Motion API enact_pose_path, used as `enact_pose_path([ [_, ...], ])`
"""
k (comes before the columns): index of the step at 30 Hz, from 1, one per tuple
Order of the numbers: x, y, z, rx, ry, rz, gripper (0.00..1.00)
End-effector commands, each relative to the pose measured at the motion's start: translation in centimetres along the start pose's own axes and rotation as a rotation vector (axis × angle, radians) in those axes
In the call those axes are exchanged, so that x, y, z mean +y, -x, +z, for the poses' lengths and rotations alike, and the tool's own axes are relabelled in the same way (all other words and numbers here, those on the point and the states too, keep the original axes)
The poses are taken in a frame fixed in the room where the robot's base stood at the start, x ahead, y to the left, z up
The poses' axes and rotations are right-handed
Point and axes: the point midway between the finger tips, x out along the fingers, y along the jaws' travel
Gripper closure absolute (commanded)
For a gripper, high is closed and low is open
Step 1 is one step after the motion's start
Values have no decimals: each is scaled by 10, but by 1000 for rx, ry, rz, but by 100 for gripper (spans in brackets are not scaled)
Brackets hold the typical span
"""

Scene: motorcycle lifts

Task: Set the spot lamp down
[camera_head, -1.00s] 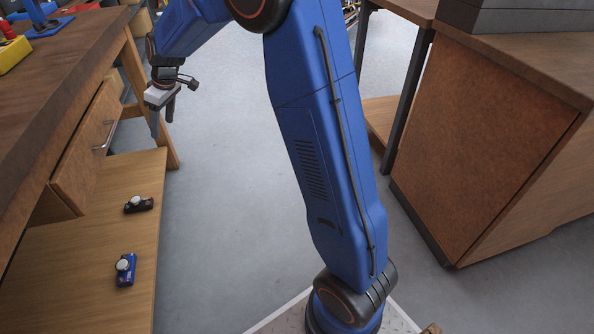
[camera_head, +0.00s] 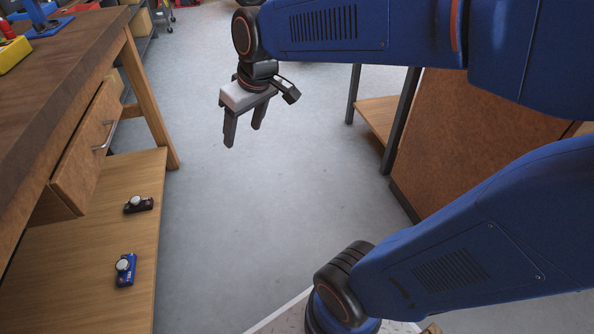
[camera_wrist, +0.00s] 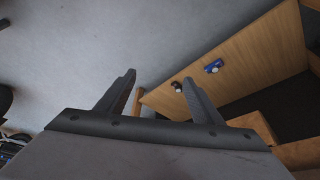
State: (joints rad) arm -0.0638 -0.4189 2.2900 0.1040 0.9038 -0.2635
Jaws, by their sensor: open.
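Two small lamp-like objects lie on the low wooden shelf (camera_head: 140,235) under the bench, and I cannot tell which is the spot lamp. One is dark with a pale round face (camera_head: 138,204); the other is blue with a pale round face (camera_head: 125,269), nearer the camera. In the wrist view the dark one (camera_wrist: 176,86) and the blue one (camera_wrist: 214,67) show beyond the fingertips. My gripper (camera_head: 243,136) is open and empty over the grey floor, up and right of the shelf, apart from both objects.
The wooden workbench (camera_head: 50,110) with a drawer and handle (camera_head: 88,150) stands above the shelf at left. A brown cabinet (camera_head: 470,140) stands at right, partly hidden by my arm. The grey floor (camera_head: 240,220) between them is clear.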

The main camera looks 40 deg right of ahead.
Motion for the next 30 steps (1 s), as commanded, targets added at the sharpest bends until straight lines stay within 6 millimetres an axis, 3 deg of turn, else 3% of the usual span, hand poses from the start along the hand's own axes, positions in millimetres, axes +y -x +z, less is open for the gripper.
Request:
enact_pose_path([
  [1, 1, 6, 18, 6, -23, 12, 39],
  [9, 1, 20, 107, 24, -156, 70, 39],
  [15, 0, 20, 152, 34, -227, 100, 39],
  [21, 0, 18, 167, 37, -253, 111, 39],
  [30, 0, 18, 167, 36, -253, 111, 39],
])
